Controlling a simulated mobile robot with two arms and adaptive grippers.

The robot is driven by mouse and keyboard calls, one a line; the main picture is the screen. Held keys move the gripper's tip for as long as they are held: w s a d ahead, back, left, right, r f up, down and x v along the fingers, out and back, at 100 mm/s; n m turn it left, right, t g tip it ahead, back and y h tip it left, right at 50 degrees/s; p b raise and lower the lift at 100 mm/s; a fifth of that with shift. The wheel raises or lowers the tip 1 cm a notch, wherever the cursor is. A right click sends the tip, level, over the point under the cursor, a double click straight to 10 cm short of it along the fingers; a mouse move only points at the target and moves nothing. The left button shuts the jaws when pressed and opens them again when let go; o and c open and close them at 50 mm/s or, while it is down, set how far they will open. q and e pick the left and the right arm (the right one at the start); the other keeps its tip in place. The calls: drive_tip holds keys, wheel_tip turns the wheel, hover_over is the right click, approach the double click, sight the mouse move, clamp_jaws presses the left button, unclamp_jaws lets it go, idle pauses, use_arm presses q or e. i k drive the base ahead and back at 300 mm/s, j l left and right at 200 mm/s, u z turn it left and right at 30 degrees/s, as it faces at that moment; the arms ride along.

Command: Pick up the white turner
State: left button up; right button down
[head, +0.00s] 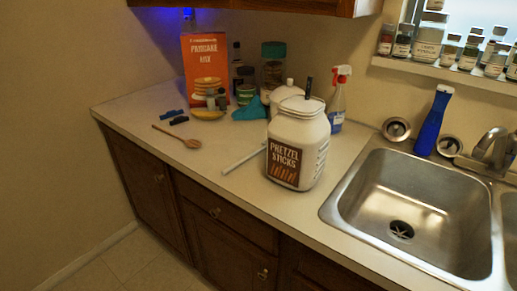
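A thin white handle (242,161), apparently the white turner, lies flat on the counter just left of the large white pretzel sticks jar (298,143). Its near-left end points toward the counter's front edge. Its other end runs behind the jar, so the head of the tool is hidden. Neither of my grippers is in view.
A wooden spoon (181,138) lies to the left. A teal cloth-like item (250,110), a pancake mix box (205,68) and a spray bottle (338,100) stand behind. The sink (345,200) is right. Counter front-left of the handle is clear.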

sight(225, 172)
drive_tip(key=z, duration=1.55)
drive_tip(key=j+u, duration=0.25)
drive_tip(key=j, duration=0.3)
drive_tip(key=i+j+u, duration=0.1)
drive_tip(key=j+u, duration=0.15)
drive_tip(key=j, duration=0.3)
drive_tip(key=i+j+u, duration=0.2)
drive_tip(key=j, duration=0.35)
drive_tip(key=k, duration=0.05)
